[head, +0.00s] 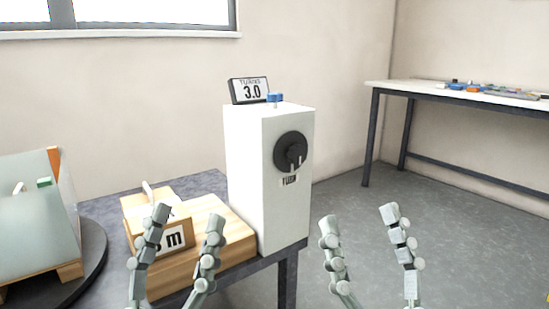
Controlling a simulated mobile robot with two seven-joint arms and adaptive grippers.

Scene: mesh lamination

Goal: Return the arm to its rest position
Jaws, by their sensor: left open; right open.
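My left gripper (186,232) is at the lower left of the head view, open and empty, in front of the wooden block (212,226) on the table. Its left finger partly covers a wooden sign (176,239) with dark lettering. My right gripper (359,227) is at the lower middle right, open and empty, over the grey floor. Both grippers point upward in the picture and stand apart from each other. Only the fingers of both grippers show; the rest of the arms is out of view.
A white box (262,190) with a black dial (290,151) stands on the dark table (205,183), topped by a "3.0" display (249,90) and a small blue part (274,97). A glass-sided piece (30,215) sits on a dark disc (92,262). A bench (460,98) stands back right.

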